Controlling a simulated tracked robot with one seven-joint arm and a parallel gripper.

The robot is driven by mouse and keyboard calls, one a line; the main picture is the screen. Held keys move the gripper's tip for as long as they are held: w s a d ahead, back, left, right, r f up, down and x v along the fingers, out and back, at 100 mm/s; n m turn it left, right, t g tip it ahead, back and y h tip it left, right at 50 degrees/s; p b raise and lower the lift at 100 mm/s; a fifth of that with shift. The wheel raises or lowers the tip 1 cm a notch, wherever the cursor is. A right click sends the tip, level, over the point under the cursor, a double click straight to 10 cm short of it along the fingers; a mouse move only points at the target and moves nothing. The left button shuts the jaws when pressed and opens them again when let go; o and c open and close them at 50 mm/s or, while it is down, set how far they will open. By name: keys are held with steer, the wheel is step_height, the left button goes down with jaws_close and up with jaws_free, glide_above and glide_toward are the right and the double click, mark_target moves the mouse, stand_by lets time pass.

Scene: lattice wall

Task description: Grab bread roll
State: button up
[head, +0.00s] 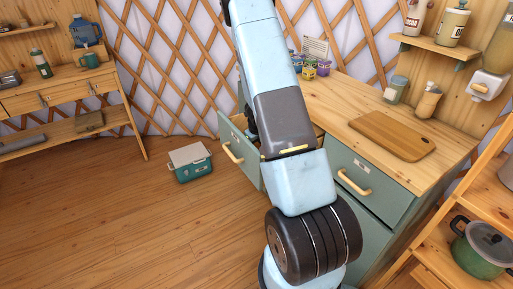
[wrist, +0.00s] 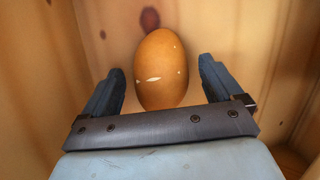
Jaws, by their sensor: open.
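The bread roll (wrist: 161,65) is a brown, oval roll with a few pale marks on top. In the wrist view it lies in a wooden drawer, between the two fingers of my gripper (wrist: 161,88). The fingers are open, one on each side, with a gap on both sides of the roll. The near end of the roll is close to the gripper's dark palm bar. In the head view an open green drawer (head: 240,154) stands out from the counter. My arm covers much of it, and the roll and my gripper are hidden there.
The drawer's wooden walls (wrist: 52,60) rise close around my gripper. The counter (head: 345,110) holds a cutting board (head: 392,135), a jar (head: 395,90) and several small colourful pots (head: 309,70). A green box (head: 190,163) sits on the floor at left. A shelf with a pot (head: 483,248) stands at right.

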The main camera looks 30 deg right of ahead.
steer(key=c, duration=1.1)
steer(key=shift+r, duration=0.1)
